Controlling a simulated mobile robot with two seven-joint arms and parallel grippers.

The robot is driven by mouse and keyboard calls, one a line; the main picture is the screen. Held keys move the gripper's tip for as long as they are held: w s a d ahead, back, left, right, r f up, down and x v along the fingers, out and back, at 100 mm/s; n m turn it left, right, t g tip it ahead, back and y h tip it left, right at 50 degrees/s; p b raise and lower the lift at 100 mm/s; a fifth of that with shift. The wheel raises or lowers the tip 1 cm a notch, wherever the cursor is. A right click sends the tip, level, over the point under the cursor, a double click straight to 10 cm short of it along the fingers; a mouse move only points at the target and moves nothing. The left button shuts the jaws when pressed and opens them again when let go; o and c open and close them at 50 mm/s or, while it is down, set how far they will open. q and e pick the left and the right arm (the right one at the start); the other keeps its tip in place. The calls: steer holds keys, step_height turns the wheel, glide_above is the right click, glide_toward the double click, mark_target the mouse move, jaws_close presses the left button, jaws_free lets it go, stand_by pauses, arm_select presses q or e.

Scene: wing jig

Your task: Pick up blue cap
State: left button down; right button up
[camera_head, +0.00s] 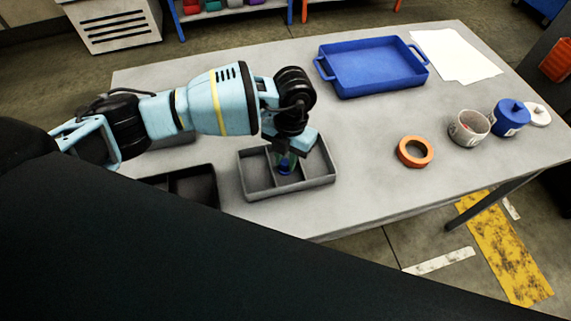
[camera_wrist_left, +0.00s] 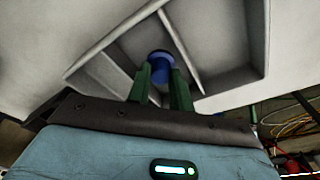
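The blue cap (camera_wrist_left: 160,66) stands in a compartment of the grey divided tray (camera_head: 259,190), close to a divider. It shows small and partly hidden under the gripper in the head view (camera_head: 286,168). My left gripper (camera_head: 287,158) points down into that compartment. In the left wrist view its two green fingers (camera_wrist_left: 160,86) stand apart, one on each side of the cap, with their tips at it. I cannot tell whether both fingers press on the cap. My right gripper is not in view.
A second dark tray (camera_head: 190,185) lies to the left. An orange ring (camera_head: 414,151), a white cup (camera_head: 468,128), a blue lidded container (camera_head: 509,117) and a white lid (camera_head: 538,115) stand at the right. A blue tray (camera_head: 372,68) and white paper (camera_head: 455,54) lie at the back.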

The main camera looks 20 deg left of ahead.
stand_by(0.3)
arm_select(q)
steer(key=shift+r, duration=0.55)
steer(key=shift+s+d+r, duration=0.15)
steer(key=shift+d+r, duration=0.15)
steer(key=shift+r, duration=0.35)
steer(key=shift+s+d+r, duration=0.15)
steer(key=shift+d+r, duration=0.1)
steer(key=shift+r, duration=0.35)
steer(key=s+d+r+b, duration=0.1)
steer(key=s+d, duration=0.6)
steer(key=d, duration=0.5)
steer(key=shift+s+d+r, duration=0.2)
steer(key=shift+d, duration=0.2)
